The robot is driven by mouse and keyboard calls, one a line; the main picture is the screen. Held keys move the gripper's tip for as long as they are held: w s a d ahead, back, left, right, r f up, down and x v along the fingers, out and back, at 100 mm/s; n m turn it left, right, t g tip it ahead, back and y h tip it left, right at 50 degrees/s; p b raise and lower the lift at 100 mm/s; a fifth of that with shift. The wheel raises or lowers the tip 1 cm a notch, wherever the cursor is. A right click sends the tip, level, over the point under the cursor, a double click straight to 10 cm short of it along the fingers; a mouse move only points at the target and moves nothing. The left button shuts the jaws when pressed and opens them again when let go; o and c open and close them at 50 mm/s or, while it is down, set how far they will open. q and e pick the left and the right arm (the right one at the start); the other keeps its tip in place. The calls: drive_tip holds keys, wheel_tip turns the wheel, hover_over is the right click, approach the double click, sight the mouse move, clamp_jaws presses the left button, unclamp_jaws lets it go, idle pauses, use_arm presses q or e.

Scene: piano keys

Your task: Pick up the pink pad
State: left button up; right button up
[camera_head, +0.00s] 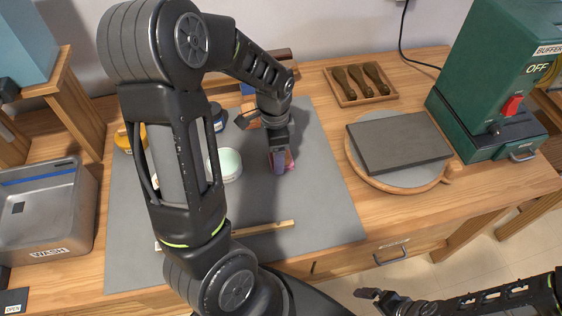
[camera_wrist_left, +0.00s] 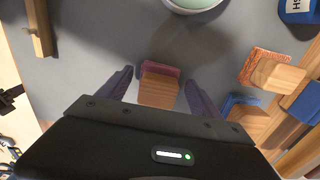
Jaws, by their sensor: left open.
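The pink pad (camera_wrist_left: 160,68) is a dark pink layer on a wooden block handle (camera_wrist_left: 158,90). In the left wrist view it lies between the two purple fingers of my left gripper (camera_wrist_left: 158,82), with a gap on each side. In the head view a bit of the pink pad (camera_head: 290,163) shows on the grey mat beside my left gripper (camera_head: 281,160), which hides the rest. My left gripper is open and low over the pad. My right gripper (camera_head: 372,297) is at the bottom right, away from the pad; its jaw gap is not clear.
An orange pad block (camera_wrist_left: 265,66) and a blue pad block (camera_wrist_left: 245,112) stand right of my left gripper in the wrist view. A pale green tub (camera_head: 225,164) and a wooden stick (camera_head: 262,229) lie on the grey mat (camera_head: 320,200). A dark slab (camera_head: 398,141) sits to the right.

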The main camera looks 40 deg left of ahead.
use_arm(q)
drive_tip(key=shift+f, duration=0.15)
drive_tip(key=shift+c, duration=0.3)
drive_tip(key=c, duration=1.3)
